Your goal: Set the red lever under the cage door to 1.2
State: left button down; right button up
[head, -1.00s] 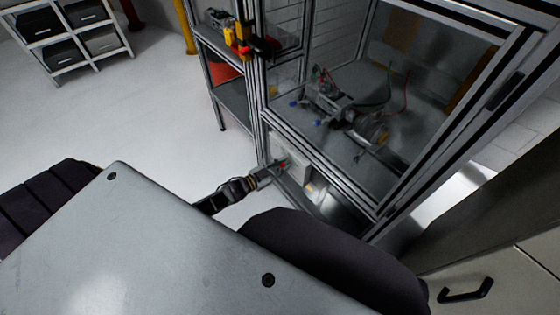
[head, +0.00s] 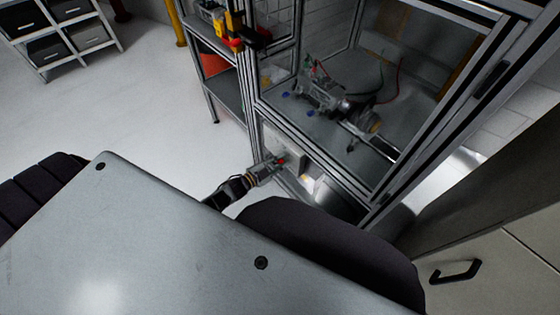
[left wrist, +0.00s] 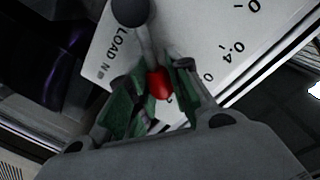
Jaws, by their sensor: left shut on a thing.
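The red lever knob (left wrist: 159,85) sits between the green-padded fingers of my left gripper (left wrist: 155,95) in the left wrist view. The gripper is shut on it. The lever's grey arm runs up from the knob to a round pivot, over a white scale plate (left wrist: 205,45) with "LOAD N", 0, 0.4 and part of another 0 readable. In the head view, the left gripper (head: 276,162) reaches the red knob (head: 282,160) on the pale panel below the cage door (head: 335,90). Marks near 1.2 are not visible. My right gripper is not in view.
The glass cage holds a test rig (head: 335,98) on its floor. A shelf rack (head: 225,85) stands to the left of it. A grey cabinet with a black handle (head: 455,271) is at the lower right.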

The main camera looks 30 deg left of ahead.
pick_arm(q)
jog(key=c, duration=1.3)
grip_release()
jog(key=v, duration=1.2)
jog(key=shift+d, duration=0.1)
